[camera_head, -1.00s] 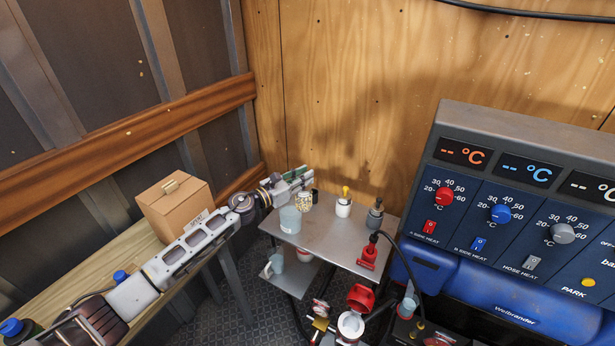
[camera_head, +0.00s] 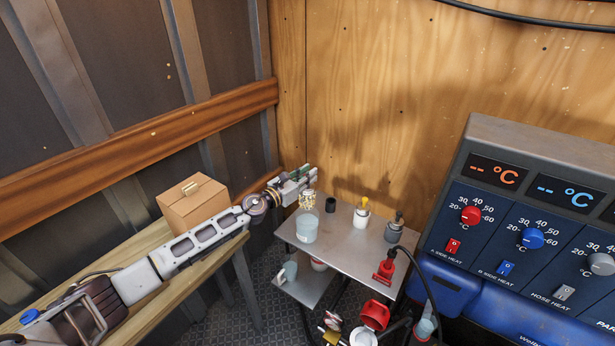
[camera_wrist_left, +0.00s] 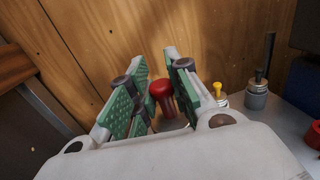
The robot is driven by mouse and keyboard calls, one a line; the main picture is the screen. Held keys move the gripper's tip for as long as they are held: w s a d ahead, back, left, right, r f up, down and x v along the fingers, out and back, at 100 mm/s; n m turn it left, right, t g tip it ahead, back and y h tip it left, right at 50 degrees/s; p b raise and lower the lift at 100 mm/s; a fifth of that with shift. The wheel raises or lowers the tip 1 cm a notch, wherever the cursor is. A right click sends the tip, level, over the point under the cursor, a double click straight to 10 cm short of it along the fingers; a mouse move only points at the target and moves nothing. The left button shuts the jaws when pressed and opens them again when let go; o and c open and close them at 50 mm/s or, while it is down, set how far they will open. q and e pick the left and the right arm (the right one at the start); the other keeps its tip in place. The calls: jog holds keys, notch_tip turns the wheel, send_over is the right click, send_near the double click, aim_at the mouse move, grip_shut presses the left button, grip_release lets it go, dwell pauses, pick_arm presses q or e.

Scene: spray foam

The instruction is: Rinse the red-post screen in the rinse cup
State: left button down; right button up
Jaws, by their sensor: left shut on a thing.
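My left gripper (camera_head: 306,180) reaches over the left end of the metal table and is shut on the red-post screen. In the left wrist view the rounded red post (camera_wrist_left: 161,94) stands between the green pads. In the head view the pale, gold-flecked screen body (camera_head: 308,198) hangs below my fingers, and its red post is not clearly seen. The rinse cup (camera_head: 306,228), translucent with bluish liquid, stands on the table's left end. The screen appears above the cup, at its rim; I cannot tell if its lower end is inside.
On the metal table (camera_head: 340,245) are a small black cup (camera_head: 330,204), a white pot with a yellow post (camera_head: 361,215), a grey pot (camera_head: 395,229) and a red hose fitting (camera_head: 384,269). A cardboard box (camera_head: 193,202) stands at left, the control panel at right.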

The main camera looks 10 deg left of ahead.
aim_at(302, 206)
pick_arm(q)
jog(key=shift+f, duration=0.1)
pick_arm(e)
jog(key=shift+f, duration=0.15)
pick_arm(q)
jog(key=shift+f+b, duration=3.8)
jog(key=shift+b, duration=0.05)
jog(key=shift+f+b, duration=0.8)
jog(key=shift+f, duration=0.05)
jog(key=shift+f+b, duration=0.7)
jog(key=shift+f, duration=0.35)
jog(key=shift+f+b, duration=0.2)
jog(key=shift+b, duration=0.3)
jog(key=shift+f, duration=0.2)
pick_arm(e)
jog(key=w+d+f, duration=0.2)
jog(key=d+f, duration=0.3)
jog(key=f, duration=0.6)
jog(key=shift+d+f+h, duration=0.15)
jog(key=shift+f+h, duration=0.15)
